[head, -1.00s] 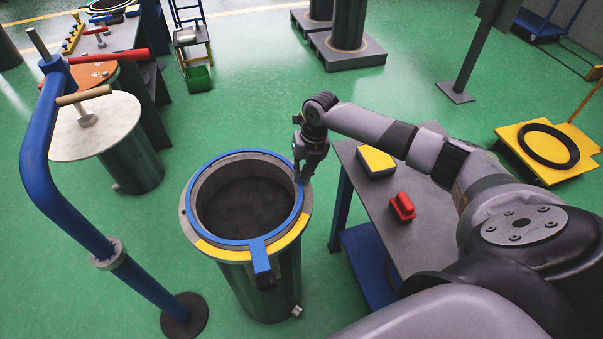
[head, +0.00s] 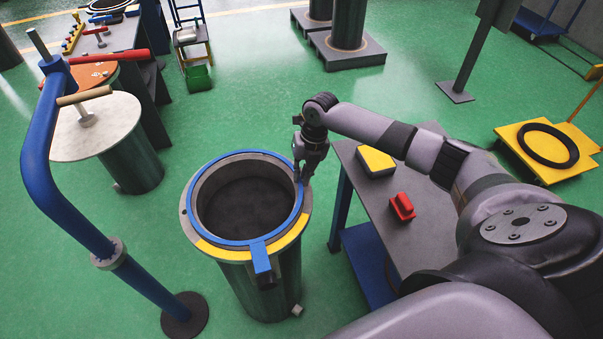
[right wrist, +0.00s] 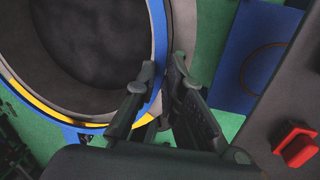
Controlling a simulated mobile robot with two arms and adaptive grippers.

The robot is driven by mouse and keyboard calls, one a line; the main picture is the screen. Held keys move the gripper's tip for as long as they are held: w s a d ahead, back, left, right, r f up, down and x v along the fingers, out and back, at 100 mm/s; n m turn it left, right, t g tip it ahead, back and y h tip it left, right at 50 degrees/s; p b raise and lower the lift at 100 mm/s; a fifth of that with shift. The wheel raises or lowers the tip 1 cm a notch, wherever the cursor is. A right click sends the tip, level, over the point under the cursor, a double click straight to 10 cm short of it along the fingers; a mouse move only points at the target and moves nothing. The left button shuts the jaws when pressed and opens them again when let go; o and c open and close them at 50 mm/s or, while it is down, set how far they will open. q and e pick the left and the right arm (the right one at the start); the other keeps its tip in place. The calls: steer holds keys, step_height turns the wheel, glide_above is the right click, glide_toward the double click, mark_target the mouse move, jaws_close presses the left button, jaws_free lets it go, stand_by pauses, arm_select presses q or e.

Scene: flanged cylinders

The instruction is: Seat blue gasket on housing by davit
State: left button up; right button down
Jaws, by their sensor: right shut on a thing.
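The blue gasket (head: 215,161) is a thin ring with a blue tab at the front, lying over the round grey flange of the housing (head: 275,297). I cannot tell whether it rests fully on the flange or sits slightly above it. My right gripper (head: 303,178) is shut on the gasket's right edge. In the right wrist view the two fingers (right wrist: 163,78) meet at the blue band (right wrist: 159,30). The davit (head: 36,150) is a blue bent post left of the housing. My left gripper is out of view.
A grey table (head: 352,160) right of the housing holds a yellow block (head: 376,161) and a red-handled piece (head: 401,207). A drum with a pale lid (head: 95,140) stands behind the davit. A black ring (head: 549,145) lies on a yellow platform. Green floor is open behind the housing.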

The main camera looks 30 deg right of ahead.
steer(key=shift+f+b, duration=0.3)
steer(key=shift+f, duration=0.2)
stand_by(0.3)
steer(key=shift+y, duration=0.3)
stand_by(0.3)
stand_by(0.9)
steer(key=shift+f, duration=0.3)
stand_by(0.4)
steer(key=c, duration=1.6)
jaws_free()
steer(key=shift+c, duration=0.2)
steer(key=shift+r, duration=0.1)
steer(key=p+v, duration=0.5)
steer(key=v, duration=0.2)
